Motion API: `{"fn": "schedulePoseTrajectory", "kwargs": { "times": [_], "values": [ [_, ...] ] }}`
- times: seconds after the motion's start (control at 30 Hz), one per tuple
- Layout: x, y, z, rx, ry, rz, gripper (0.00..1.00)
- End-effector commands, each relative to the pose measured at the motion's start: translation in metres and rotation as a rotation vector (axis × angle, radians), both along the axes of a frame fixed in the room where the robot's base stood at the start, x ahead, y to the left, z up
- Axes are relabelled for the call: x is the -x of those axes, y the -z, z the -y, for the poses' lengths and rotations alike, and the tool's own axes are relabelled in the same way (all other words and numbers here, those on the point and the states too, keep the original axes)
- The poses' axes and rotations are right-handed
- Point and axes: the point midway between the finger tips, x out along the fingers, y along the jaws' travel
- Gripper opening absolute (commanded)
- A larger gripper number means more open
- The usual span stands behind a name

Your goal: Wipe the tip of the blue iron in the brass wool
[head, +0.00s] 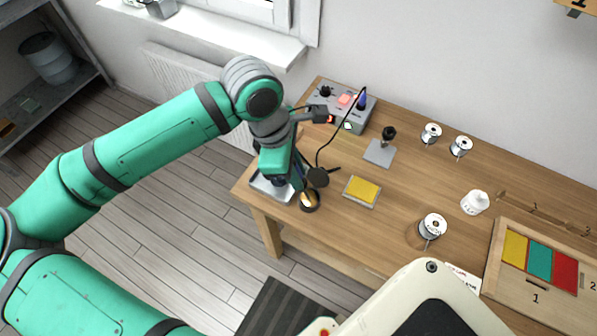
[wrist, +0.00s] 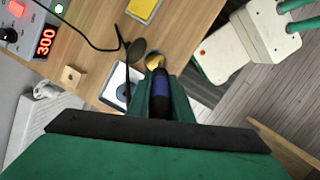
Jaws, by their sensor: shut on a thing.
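The blue iron (wrist: 160,82) is in my gripper (wrist: 161,92), its blue and black handle between the fingers and its front end pointing away from the wrist. The round dark tin with gold brass wool (wrist: 155,61) lies just beyond the handle's front end. The iron's tip is hard to make out; I cannot tell whether it touches the wool. In the head view my gripper (head: 296,182) is low at the table's near left corner, just above and left of the brass wool tin (head: 309,203). The iron is mostly hidden there.
A dark disc (head: 318,178) sits close behind the tin. A black cable arcs from the grey station (head: 338,108). A yellow sponge (head: 362,191), a stand (head: 380,153), several spools and a white bottle (head: 475,202) lie to the right. The table edge is close by.

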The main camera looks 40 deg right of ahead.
Motion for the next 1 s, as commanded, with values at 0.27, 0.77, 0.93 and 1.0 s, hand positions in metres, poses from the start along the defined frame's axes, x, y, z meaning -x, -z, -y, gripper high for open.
{"fn": "schedulePoseTrajectory", "kwargs": {
  "times": [0.27, 0.77, 0.93, 1.0],
  "values": [
    [-0.008, 0.0, -0.003, 0.001, -0.004, 0.001, 0.0],
    [-0.02, 0.0, -0.008, 0.001, -0.001, 0.0, 0.0],
    [-0.023, -0.001, -0.009, 0.001, -0.001, 0.0, 0.0],
    [-0.023, -0.001, -0.009, 0.001, -0.001, 0.0, 0.0]
  ]
}}
